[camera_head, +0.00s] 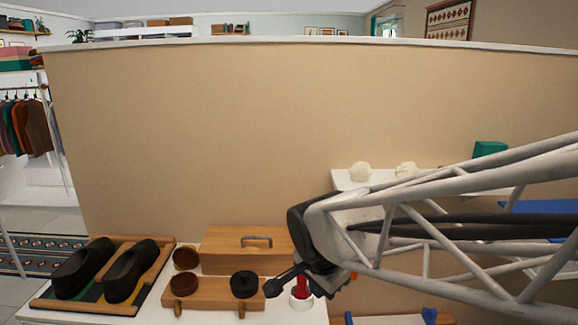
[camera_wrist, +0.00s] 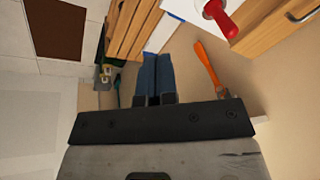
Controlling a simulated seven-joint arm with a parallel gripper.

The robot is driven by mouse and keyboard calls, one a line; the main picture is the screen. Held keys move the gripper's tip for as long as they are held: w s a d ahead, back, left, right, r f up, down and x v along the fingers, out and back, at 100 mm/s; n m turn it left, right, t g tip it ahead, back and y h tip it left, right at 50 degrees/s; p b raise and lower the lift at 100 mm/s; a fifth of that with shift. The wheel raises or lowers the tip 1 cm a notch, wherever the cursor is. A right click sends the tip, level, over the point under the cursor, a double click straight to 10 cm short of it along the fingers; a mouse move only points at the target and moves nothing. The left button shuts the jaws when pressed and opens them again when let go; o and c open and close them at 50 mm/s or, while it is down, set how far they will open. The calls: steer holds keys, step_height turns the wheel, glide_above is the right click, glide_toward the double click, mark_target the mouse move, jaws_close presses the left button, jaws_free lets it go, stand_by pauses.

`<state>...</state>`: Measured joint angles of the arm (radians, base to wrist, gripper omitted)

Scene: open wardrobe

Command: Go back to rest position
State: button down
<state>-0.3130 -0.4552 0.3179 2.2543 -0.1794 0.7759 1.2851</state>
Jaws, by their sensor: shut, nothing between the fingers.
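My gripper (camera_wrist: 157,58) shows in the wrist view as two narrow blue fingers side by side. They are shut together with nothing between them. In the head view my arm reaches in from the right, and its dark wrist hangs over the right end of the cabinet top. The fingers cannot be made out clearly there. A red-handled item (camera_head: 301,288) with a white base stands close to the wrist in the head view, partly hidden by it. Its red handle also shows at the top of the wrist view (camera_wrist: 221,17).
Dark shoes (camera_head: 82,268) on a tray, a wooden box (camera_head: 230,243) and round brown pieces (camera_head: 184,284) stand to the left. A shelf (camera_head: 345,181) with pale lumps is behind my arm. An orange-handled tool (camera_wrist: 208,68) is right of the fingers in the wrist view.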

steer(key=s+d+r+n, duration=0.2)
steer(key=s+d+n, duration=0.7)
steer(key=s+d, duration=0.3)
steer(key=shift+s+d+r+n+g, duration=0.2)
steer(key=shift+s+n+g, duration=0.1)
steer(key=shift+s, duration=1.05)
steer(key=c, duration=1.8)
jaws_free()
